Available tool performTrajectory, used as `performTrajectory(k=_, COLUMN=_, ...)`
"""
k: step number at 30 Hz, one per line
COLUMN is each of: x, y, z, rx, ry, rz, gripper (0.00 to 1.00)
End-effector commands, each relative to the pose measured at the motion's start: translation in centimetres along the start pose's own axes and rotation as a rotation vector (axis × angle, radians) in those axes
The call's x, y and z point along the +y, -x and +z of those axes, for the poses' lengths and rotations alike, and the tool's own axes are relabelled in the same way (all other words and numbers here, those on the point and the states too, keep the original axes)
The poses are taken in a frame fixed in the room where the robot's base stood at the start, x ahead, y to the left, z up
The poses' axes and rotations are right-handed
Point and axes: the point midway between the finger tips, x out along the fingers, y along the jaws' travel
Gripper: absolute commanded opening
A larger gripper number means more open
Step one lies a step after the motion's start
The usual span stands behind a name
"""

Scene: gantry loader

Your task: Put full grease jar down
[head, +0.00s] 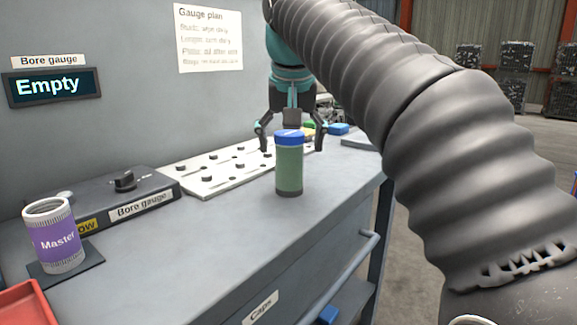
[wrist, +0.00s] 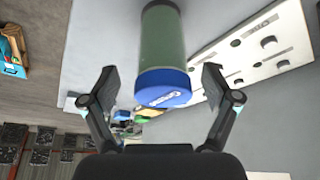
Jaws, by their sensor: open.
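The grease jar (head: 289,165) is a green cylinder with a blue cap and a dark base. It stands upright on the grey bench top (head: 225,235), in front of the white pegged plate. My gripper (head: 285,140) is open, with a finger on either side behind the jar's cap in the head view. In the wrist view the jar (wrist: 163,50) shows with its blue lettered cap toward the camera, between the open fingertips of my gripper (wrist: 160,82). A gap shows on both sides of it. Whether the jar is full cannot be seen.
A white pegged plate (head: 190,178) lies behind the jar. A bore gauge box (head: 110,195) and a purple-labelled Master ring (head: 57,240) stand at left, near a red tray (head: 25,305). Small coloured items (head: 338,129) lie at the bench's far end.

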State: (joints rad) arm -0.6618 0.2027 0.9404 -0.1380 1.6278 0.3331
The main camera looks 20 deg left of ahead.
Motion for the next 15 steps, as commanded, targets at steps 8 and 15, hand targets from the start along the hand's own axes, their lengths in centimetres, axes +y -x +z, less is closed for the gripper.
performTrajectory(k=8, x=-0.2, y=-3.6, z=-0.4, rx=-0.002, ry=-0.001, rz=0.001, gripper=0.87)
performTrajectory(k=15, x=-0.2, y=-3.6, z=-0.5, rx=-0.001, ry=0.0, rz=0.0, gripper=0.85)
